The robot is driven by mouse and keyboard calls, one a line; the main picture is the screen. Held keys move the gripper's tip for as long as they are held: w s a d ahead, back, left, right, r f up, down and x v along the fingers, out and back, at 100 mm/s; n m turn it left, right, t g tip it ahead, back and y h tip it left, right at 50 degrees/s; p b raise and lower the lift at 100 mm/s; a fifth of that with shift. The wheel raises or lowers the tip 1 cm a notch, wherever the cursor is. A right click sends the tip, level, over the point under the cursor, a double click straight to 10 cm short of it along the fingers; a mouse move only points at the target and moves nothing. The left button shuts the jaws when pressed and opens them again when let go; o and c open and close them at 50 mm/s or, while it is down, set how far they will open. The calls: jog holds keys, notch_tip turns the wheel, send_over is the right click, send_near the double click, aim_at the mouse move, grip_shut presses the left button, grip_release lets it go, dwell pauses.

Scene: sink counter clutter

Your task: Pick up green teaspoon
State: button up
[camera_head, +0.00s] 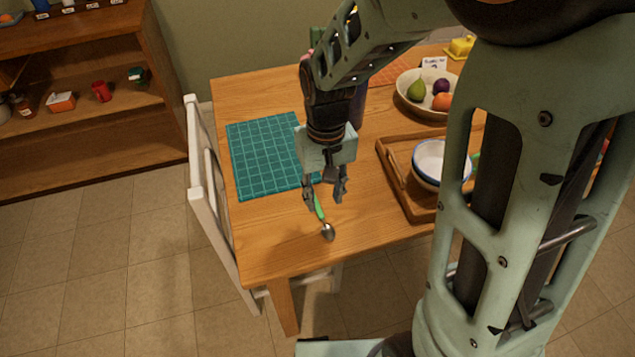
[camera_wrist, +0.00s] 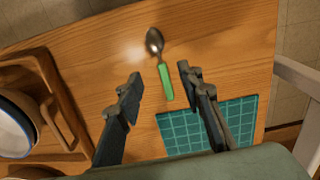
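The green teaspoon has a green handle and a metal bowl. It lies on the wooden table in the head view (camera_head: 327,230), its handle partly behind my gripper (camera_head: 325,200). In the wrist view the teaspoon (camera_wrist: 164,82) lies flat, with its handle end between and beyond the open fingers of my gripper (camera_wrist: 158,82). Its metal bowl points away from the gripper. My gripper is open and empty, pointing down above the handle. The exact height above the table is hard to tell.
A teal grid placemat (camera_head: 262,160) lies left of the gripper. A wooden tray (camera_head: 394,180) with stacked bowls (camera_head: 428,178) stands to the right. A fruit bowl (camera_head: 405,98) is at the back right. A white chair (camera_head: 205,185) stands at the table's left edge.

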aim_at(324, 221)
notch_tip(324, 221, down, 8)
jog(key=shift+r+b, duration=0.1)
jog(key=shift+b, duration=0.45)
jog(key=shift+c, duration=0.3)
grip_shut()
jog(key=shift+r, duration=0.1)
